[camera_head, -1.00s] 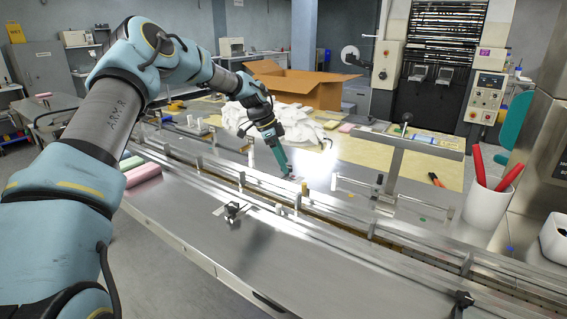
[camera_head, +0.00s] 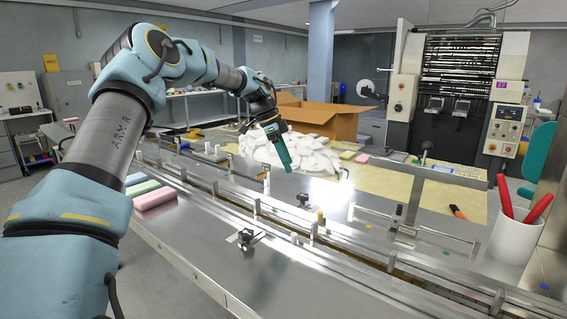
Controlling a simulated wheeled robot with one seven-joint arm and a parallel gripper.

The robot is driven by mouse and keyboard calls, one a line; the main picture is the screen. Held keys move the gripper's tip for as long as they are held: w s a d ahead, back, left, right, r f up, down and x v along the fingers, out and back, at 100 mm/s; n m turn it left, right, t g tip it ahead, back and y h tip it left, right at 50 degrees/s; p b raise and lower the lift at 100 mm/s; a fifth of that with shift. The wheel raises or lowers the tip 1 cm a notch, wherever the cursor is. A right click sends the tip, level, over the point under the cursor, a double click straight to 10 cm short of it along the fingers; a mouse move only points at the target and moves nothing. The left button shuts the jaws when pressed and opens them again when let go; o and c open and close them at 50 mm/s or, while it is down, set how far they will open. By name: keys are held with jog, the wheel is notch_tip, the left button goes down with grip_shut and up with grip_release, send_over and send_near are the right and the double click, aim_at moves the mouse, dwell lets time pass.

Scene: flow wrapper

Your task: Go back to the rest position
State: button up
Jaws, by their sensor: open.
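My gripper (camera_head: 283,160) is at the end of my outstretched arm, which reaches from the left edge of the head view. Its green-teal fingers point down over the steel worktop (camera_head: 325,190), apart from the things around it. It looks empty, though the gap between its fingers is hard to see at this size. A heap of white cloth-like material (camera_head: 300,150) lies just behind it.
A conveyor with metal rails (camera_head: 340,250) runs along the front. Pink and green blocks (camera_head: 155,198) sit at its left. An open cardboard box (camera_head: 335,119) stands behind the heap. A white cup (camera_head: 513,238) with red-handled tools is at the right.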

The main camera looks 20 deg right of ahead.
jog(key=s+a+f+n+t+y, duration=0.1)
jog(key=s+a+n, duration=0.25)
jog(key=a, duration=0.45)
jog(key=s+a+f+n+t+y, duration=0.1)
jog(key=s+a+n, duration=0.1)
jog(key=a+n, duration=0.35)
jog(key=s+a+f+n+t+y, duration=0.1)
jog(key=s+a+f+n, duration=0.1)
jog(key=a, duration=0.7)
jog(key=s+a+f+n, duration=0.2)
jog(key=s+a+n, duration=0.9)
jog(key=s+a, duration=0.3)
jog(key=a, duration=0.3)
jog(key=shift+s+a+f+t+y, duration=0.15)
jog(key=shift+s+a+t+y, duration=0.15)
jog(key=shift+s+y, duration=0.1)
jog(key=shift+w, duration=0.1)
jog(key=shift+c, duration=0.2)
